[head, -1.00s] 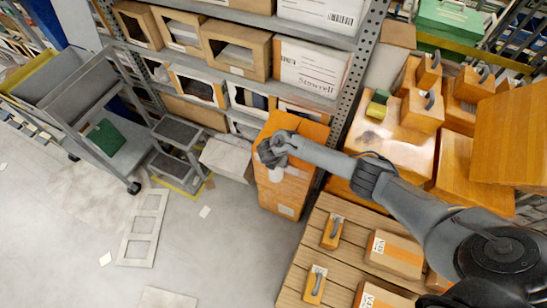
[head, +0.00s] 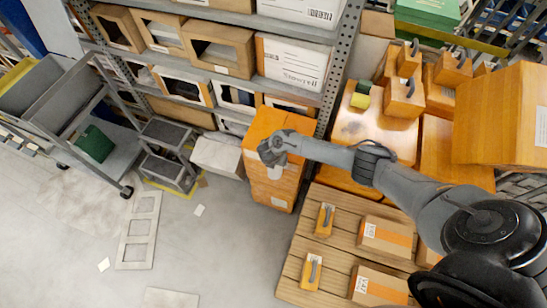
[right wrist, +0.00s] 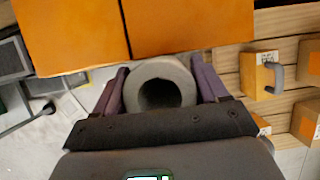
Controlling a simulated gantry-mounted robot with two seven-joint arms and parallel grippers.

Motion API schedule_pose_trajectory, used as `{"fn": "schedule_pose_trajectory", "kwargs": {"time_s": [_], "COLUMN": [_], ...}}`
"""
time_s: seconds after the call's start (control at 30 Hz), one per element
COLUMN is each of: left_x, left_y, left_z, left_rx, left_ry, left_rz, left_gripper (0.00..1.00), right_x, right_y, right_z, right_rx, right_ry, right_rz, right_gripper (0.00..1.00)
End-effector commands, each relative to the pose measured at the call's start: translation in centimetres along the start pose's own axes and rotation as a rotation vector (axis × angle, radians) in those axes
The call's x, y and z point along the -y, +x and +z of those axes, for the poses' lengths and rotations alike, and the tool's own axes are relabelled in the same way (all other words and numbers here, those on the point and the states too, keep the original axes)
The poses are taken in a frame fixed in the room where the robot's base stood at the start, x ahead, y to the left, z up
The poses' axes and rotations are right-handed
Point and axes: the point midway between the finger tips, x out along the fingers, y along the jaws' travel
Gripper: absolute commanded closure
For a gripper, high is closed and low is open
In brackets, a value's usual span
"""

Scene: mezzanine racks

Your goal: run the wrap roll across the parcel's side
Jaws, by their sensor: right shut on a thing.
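The parcel (head: 284,190) is a tall orange box standing upright between the shelf rack and the pallet. In the right wrist view the parcel (right wrist: 185,25) fills the top, with a dark vertical line down it. My right gripper (head: 272,160) is in front of the parcel's near side. It is shut on the wrap roll (head: 274,173), a pale grey hollow cylinder. In the right wrist view the roll (right wrist: 160,70) sits between the fingers, open end towards the camera, just below the parcel's edge. I cannot tell whether the roll touches the parcel. My left gripper is out of view.
A wooden pallet (head: 299,255) with boxes and handled orange blocks lies right of the parcel. Orange crates (head: 390,140) are stacked behind it. A pale box (head: 219,157) and a step stool (head: 170,150) stand left. Floor in front is mostly open.

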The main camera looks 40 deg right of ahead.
Motion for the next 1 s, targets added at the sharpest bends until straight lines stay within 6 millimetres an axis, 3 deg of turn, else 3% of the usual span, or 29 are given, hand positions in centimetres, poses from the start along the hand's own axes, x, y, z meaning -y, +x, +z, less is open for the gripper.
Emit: {"fn": "schedule_pose_trajectory", "kwargs": {"time_s": [1.0], "left_x": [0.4], "left_y": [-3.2], "left_z": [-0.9], "left_rx": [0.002], "left_ry": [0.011], "left_rz": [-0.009], "left_gripper": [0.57], "right_x": [5.0], "right_y": [-0.2], "right_z": [0.2], "right_rx": [0.003], "right_ry": [0.002], "right_rz": [-0.003], "right_gripper": [0.56]}}
